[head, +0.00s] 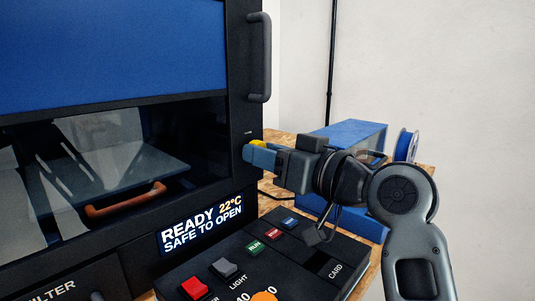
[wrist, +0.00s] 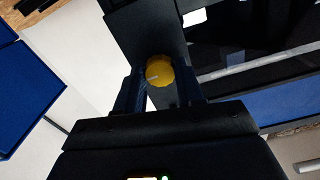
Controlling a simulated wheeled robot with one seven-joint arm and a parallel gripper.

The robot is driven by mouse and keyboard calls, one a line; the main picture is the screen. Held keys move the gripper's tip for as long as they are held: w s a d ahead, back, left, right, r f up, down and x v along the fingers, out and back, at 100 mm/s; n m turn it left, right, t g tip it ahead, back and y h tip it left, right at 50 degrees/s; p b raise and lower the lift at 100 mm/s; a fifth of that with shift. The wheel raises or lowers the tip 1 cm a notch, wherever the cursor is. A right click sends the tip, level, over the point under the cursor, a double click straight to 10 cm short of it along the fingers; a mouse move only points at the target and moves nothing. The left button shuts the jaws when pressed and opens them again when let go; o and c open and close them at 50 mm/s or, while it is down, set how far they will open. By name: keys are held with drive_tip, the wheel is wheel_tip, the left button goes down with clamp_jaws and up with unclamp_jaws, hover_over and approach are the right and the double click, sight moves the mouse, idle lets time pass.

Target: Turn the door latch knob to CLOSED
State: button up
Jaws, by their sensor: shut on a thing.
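The door latch knob is a yellow round knob (head: 258,143) on the dark frame to the right of the printer door. In the head view only a bit of it shows behind the fingers. My gripper (head: 257,155) reaches it from the right and is shut on it. In the wrist view the knob (wrist: 160,70) sits between my two dark fingers, and a short pale mark shows on its face. The small label above the knob is too small to read.
The printer door has a dark window (head: 60,190) and a grey vertical handle (head: 259,58). The display (head: 202,228) reads READY 22°C SAFE TO OPEN. Below is a panel with several buttons (head: 254,246). A blue box (head: 350,138) and a spool (head: 406,146) stand behind my arm.

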drive_tip(key=shift+f+n+b, duration=0.15)
drive_tip(key=shift+n+b, duration=0.15)
drive_tip(key=shift+b, duration=0.2)
drive_tip(key=shift+n+b, duration=8.5)
drive_tip(key=shift+b, duration=0.2)
drive_tip(key=o, duration=1)
drive_tip(key=shift+o, duration=0.2)
